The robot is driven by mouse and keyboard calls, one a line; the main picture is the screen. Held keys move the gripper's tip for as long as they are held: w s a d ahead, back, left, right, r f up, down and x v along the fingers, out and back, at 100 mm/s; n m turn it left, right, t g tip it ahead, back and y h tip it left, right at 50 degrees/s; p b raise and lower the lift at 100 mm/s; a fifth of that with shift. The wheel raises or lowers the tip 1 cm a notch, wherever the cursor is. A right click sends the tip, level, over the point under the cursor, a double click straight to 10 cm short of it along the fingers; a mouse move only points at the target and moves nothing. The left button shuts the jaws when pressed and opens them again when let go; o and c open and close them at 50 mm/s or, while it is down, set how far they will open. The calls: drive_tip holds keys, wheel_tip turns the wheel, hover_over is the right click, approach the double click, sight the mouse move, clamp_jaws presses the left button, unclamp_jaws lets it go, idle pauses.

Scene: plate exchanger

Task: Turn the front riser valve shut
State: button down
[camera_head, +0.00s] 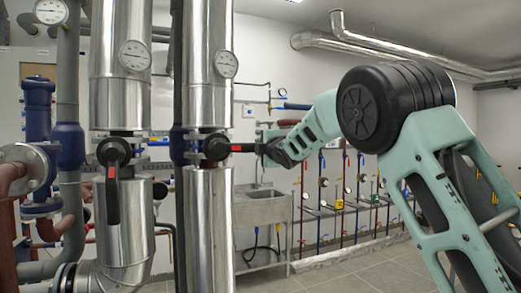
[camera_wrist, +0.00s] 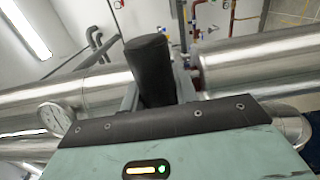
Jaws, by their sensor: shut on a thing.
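A valve (camera_head: 215,147) sits between the silver sections of the right-hand riser. Its black lever (camera_head: 242,147) with a red stripe points right, level and crosswise to the upright pipe. My gripper (camera_head: 264,147) is shut on the outer end of this lever, reaching in from the right. In the wrist view the black lever end (camera_wrist: 149,62) stands between the two fingers, which are partly hidden behind it. A second valve (camera_head: 113,152) on the left-hand riser has its black and red lever (camera_head: 113,198) hanging down along its pipe. Which riser the task calls front cannot be told for sure.
Round gauges (camera_head: 226,64) (camera_head: 135,55) stick out of both risers above the valves. Blue and red piping (camera_head: 40,130) crowds the far left. A metal sink (camera_head: 262,207) and a wall rack of thin pipes stand behind. Open floor (camera_head: 340,270) lies at lower right.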

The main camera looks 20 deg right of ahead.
drive_tip(key=c, duration=1.1)
unclamp_jaws()
drive_tip(key=shift+r, duration=0.4)
drive_tip(key=shift+f, duration=0.15)
drive_tip(key=shift+s+f+b, duration=0.15)
drive_tip(key=shift+s+b, duration=0.2)
drive_tip(key=shift+s, duration=0.05)
drive_tip(key=s+b, duration=0.7)
drive_tip(key=s, duration=0.9)
drive_tip(key=shift+s, duration=0.3)
